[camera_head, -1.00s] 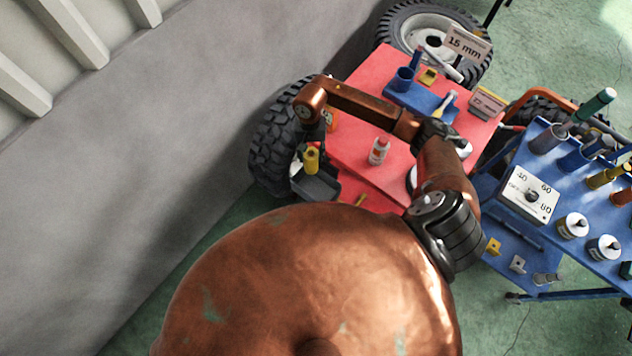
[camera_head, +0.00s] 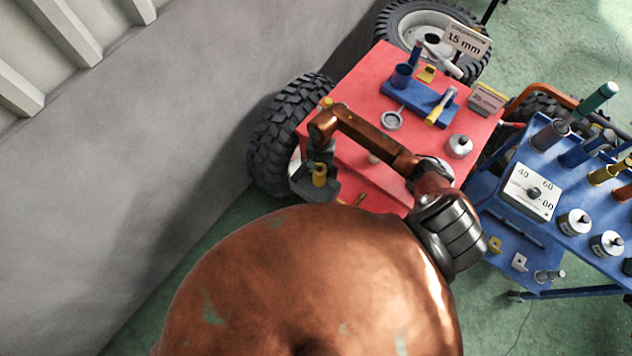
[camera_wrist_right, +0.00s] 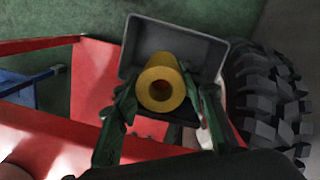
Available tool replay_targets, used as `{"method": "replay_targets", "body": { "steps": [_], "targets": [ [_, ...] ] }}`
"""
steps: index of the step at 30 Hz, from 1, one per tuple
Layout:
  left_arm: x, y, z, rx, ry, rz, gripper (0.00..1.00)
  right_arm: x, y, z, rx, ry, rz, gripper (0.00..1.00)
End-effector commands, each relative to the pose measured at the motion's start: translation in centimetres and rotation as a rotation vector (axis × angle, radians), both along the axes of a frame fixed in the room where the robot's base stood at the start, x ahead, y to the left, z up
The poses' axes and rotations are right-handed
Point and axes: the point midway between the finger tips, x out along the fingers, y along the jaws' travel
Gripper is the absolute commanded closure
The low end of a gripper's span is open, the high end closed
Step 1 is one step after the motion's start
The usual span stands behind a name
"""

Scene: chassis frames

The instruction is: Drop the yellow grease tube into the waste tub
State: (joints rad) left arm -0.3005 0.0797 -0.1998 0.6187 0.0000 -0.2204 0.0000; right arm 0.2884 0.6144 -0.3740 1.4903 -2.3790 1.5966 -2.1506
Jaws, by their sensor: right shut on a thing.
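The yellow grease tube (camera_head: 320,175) is upright between the fingers of my right gripper (camera_head: 318,160), over the dark grey waste tub (camera_head: 328,193) at the red cart's left end. In the right wrist view the tube (camera_wrist_right: 162,88) shows end-on with its round opening. The green fingers of the gripper (camera_wrist_right: 166,96) are on both sides of it, shut on it. The open tub (camera_wrist_right: 190,40) shows beyond the tube. Whether the tube's lower end is inside the tub is hidden. My left gripper is not in view.
A black tyre (camera_head: 277,130) stands close left of the tub and also shows in the wrist view (camera_wrist_right: 265,100). The red cart (camera_head: 350,75) carries a blue holder (camera_head: 418,100), a magnifier-like ring (camera_head: 392,120) and a grey can (camera_head: 459,146). A blue cart (camera_head: 560,200) stands at right.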

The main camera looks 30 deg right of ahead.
Motion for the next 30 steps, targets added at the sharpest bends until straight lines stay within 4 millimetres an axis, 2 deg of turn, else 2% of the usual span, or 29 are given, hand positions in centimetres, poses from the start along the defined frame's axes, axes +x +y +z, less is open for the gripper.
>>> {"method": "replay_targets", "body": {
  "steps": [8, 9, 17, 26, 30],
  "targets": [
    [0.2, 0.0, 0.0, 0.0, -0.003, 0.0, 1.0, 0.0, 0.0, -0.1, -0.001, -0.001, 0.0, 1.0],
    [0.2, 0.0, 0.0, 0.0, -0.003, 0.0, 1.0, 0.0, 0.0, -0.1, 0.0, 0.0, 0.0, 0.61],
    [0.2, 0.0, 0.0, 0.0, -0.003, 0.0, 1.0, 0.0, 0.0, -0.1, 0.0, 0.0, 0.0, 0.43],
    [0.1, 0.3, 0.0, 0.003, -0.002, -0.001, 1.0, 0.0, -0.1, -0.1, -0.001, 0.001, 0.0, 0.42],
    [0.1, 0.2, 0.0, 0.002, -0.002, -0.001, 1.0, 0.2, -0.2, 1.0, -0.003, -0.002, 0.0, 0.42]
  ]
}}
